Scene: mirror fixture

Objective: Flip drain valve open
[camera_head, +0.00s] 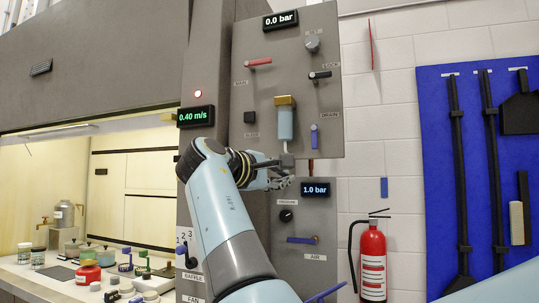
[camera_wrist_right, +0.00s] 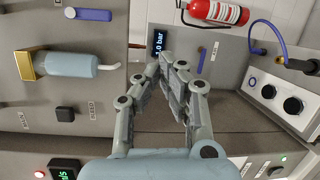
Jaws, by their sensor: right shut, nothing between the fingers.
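The drain valve (camera_head: 314,137) is a short blue lever on the grey upper panel, below the DRAIN label at the panel's lower right. Its lever stands upright, along the panel's height. In the right wrist view the same blue lever (camera_wrist_right: 93,14) lies at the top left, clear of the fingers. My right gripper (camera_head: 284,180) is below and left of the lever, near the panel's lower edge. In the right wrist view its fingers (camera_wrist_right: 168,72) are closed together and empty, apart from the lever. My left gripper is not in view.
A filter with a blue bowl (camera_head: 285,124) hangs left of the lever. Red (camera_head: 258,62) and black (camera_head: 320,75) handles sit above. The lower panel carries a 1.0 bar display (camera_head: 316,190) and a blue AIR lever (camera_head: 302,240). A fire extinguisher (camera_head: 372,262) stands right.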

